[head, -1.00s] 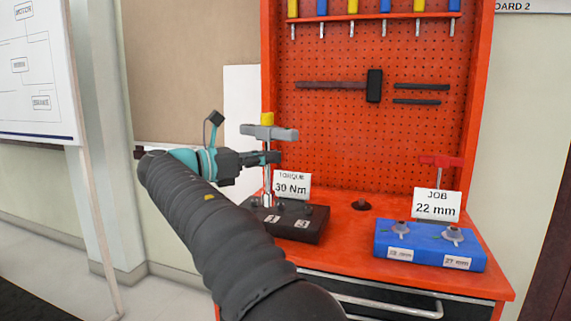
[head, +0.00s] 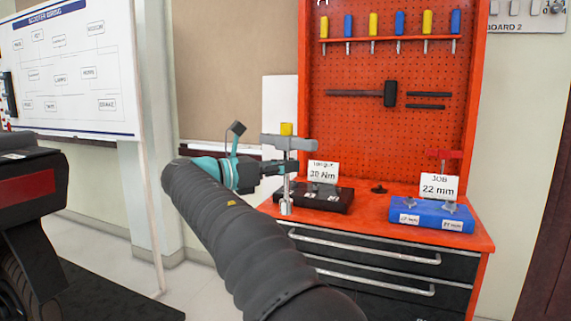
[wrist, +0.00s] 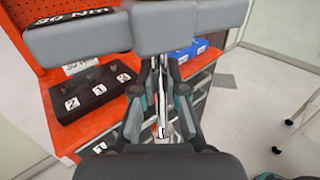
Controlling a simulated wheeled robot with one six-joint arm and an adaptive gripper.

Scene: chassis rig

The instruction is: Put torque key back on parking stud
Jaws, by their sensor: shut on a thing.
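The torque key has a grey T-handle (head: 288,143) with a yellow top and a bright metal shaft ending in a socket (head: 286,208). My gripper (head: 284,167) is shut on the shaft below the handle, and the key hangs roughly upright. In the wrist view the grey handle (wrist: 165,28) spans the top and the shaft runs between my fingers. A small dark stud (head: 379,188) with a round base stands on the bench between the blocks; nothing is on it.
A black numbered block (head: 325,199) with a 30 Nm card (head: 323,173) stands behind the key. A blue block (head: 430,217) with a 22 mm card (head: 439,187) and a red T-handle (head: 443,154) stands right. A whiteboard (head: 70,75) is at left.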

